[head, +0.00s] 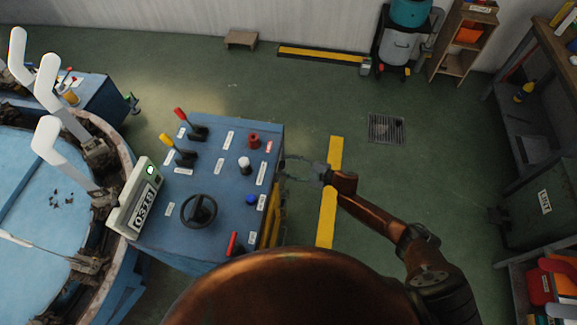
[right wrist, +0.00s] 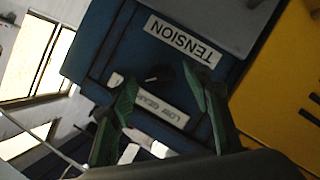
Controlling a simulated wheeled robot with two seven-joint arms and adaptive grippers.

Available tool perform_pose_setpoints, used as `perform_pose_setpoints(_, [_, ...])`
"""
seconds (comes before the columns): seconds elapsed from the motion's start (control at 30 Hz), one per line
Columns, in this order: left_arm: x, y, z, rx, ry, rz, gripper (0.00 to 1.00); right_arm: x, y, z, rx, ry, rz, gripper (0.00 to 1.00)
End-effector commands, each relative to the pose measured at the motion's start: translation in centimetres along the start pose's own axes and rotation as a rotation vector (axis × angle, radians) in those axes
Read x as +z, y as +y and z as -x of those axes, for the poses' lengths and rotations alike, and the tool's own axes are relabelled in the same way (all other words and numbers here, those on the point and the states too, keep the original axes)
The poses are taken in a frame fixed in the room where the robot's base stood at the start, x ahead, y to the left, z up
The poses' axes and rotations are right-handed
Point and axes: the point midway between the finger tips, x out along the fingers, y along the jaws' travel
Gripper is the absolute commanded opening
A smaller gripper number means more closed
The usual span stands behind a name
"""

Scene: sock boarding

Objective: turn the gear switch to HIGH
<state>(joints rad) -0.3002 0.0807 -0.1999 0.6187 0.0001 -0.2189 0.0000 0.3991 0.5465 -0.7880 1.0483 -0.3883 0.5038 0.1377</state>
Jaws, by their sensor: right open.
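The blue control console (head: 222,130) stands right of the round machine. My right gripper (head: 286,168) is at the console's right edge, with its fingers pointing left toward its side. In the right wrist view, the open green fingers (right wrist: 160,76) stand before a blue face with an upside-down TENSION label (right wrist: 185,40) and a tilted label (right wrist: 160,105) that seems to read LOW GEAR. A small pale thing (right wrist: 152,78) shows between the fingers. I cannot tell whether it is the gear switch, how it is set, or whether the fingers touch it. My left gripper is not in view.
The console top holds a red lever (head: 185,118), a yellow lever (head: 172,146), a black wheel (head: 199,210) and several knobs. A counter display (head: 143,205) sits at its left. Yellow floor strips (head: 328,215) lie under my right arm.

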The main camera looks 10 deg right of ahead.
Motion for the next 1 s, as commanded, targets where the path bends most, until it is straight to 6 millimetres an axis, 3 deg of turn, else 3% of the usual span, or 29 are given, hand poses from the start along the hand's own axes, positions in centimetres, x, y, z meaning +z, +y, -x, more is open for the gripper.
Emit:
perform_pose_setpoints(0.17, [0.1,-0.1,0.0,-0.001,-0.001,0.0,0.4,0.2,0.0,1.5,0.0,-0.003,0.001,0.45])
perform_pose_setpoints(0.63, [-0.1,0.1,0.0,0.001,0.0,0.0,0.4,0.1,-0.1,10.3,-0.001,-0.002,0.0,0.45])
perform_pose_setpoints(0.8, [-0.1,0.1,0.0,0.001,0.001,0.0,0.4,0.1,0.0,11.7,0.0,-0.001,0.0,0.45])
perform_pose_setpoints(1.0, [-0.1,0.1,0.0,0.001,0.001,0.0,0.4,0.0,0.1,12.0,0.0,-0.001,0.0,0.45])
